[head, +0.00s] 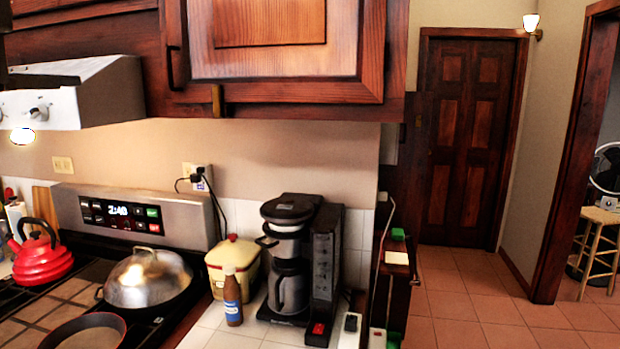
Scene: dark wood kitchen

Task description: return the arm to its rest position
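Neither of my grippers shows in the head view, and no part of my arms can be made out. Whether the grippers hold anything is hidden. The task names no object other than the arm itself.
A stove with a red kettle (42,256), a domed lidded pan (148,279) and an open pan (84,334) stands at left. A coffee maker (289,262), a yellow canister (233,266) and a brown bottle (232,297) crowd the counter. Wall cabinets (270,60) overhang it. Tiled floor (470,300) is clear at right.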

